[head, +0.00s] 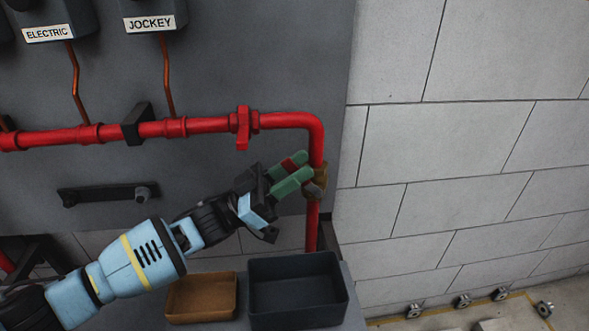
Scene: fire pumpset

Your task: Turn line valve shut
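The line valve (319,186) is a small brass-coloured body on the upright part of the red pipe, below its bend. My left gripper (302,164) is right beside it on the left, and its two green fingers are spaced apart. A short red piece (289,166), perhaps the valve's handle, shows between the fingers; I cannot tell whether they press on it. The fingers partly hide the valve. A grey rounded end (314,190) shows at the valve's front. My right gripper is not in view.
The red pipe (210,125) runs along the grey panel, with a red upright lever or fitting (243,128) on it. Below stand a brown tray (202,296) and a dark bin (297,288). A black bar (108,194) sits on the panel. The block wall at right is clear.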

